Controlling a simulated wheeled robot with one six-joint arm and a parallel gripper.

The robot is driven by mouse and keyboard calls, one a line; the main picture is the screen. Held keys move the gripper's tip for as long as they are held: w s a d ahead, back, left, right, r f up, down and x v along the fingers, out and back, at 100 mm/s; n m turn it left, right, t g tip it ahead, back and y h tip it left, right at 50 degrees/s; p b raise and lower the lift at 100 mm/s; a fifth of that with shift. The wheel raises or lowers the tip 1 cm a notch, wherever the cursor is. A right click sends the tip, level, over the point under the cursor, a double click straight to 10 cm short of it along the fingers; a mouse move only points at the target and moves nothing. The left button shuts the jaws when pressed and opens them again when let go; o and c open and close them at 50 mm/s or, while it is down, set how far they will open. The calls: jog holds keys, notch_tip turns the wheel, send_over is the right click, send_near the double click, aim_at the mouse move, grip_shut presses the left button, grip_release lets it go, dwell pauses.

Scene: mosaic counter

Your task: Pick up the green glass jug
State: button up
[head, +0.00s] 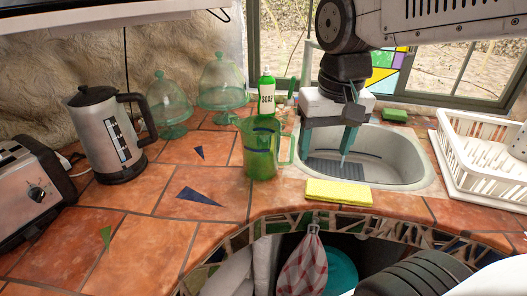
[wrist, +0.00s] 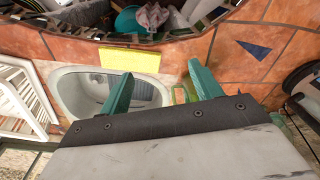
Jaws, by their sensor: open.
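The green glass jug (head: 261,150) stands upright on the tiled counter, left of the sink in the head view, with its handle toward the right. My gripper (head: 326,150) points down over the sink, to the right of the jug and apart from it. Its teal fingers are spread with nothing between them in the wrist view (wrist: 158,88).
A green soap bottle (head: 266,96) stands behind the jug. A yellow sponge (head: 338,192) lies at the front of the sink (head: 410,165). Glass domes (head: 222,80), a kettle (head: 108,135) and a toaster (head: 30,190) stand left. A white dish rack (head: 470,160) is right.

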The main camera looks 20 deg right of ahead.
aim_at(288, 135)
jog(key=w+f+m, duration=0.1)
jog(key=w, duration=0.4)
jog(key=w+d+f+m, duration=0.1)
jog(key=w+m, duration=0.1)
jog(key=w, duration=0.4)
jog(key=w+f+m, duration=0.1)
jog(key=w, duration=0.5)
jog(key=shift+d+f+g, duration=0.2)
jog(key=shift+f+g, duration=0.1)
jog(key=shift+g, duration=0.1)
jog(key=f, duration=0.7)
jog(key=shift+w+f, duration=0.3)
jog(key=shift+f, duration=0.05)
jog(key=shift+c, duration=0.3)
grip_shut()
jog(key=shift+r, duration=0.1)
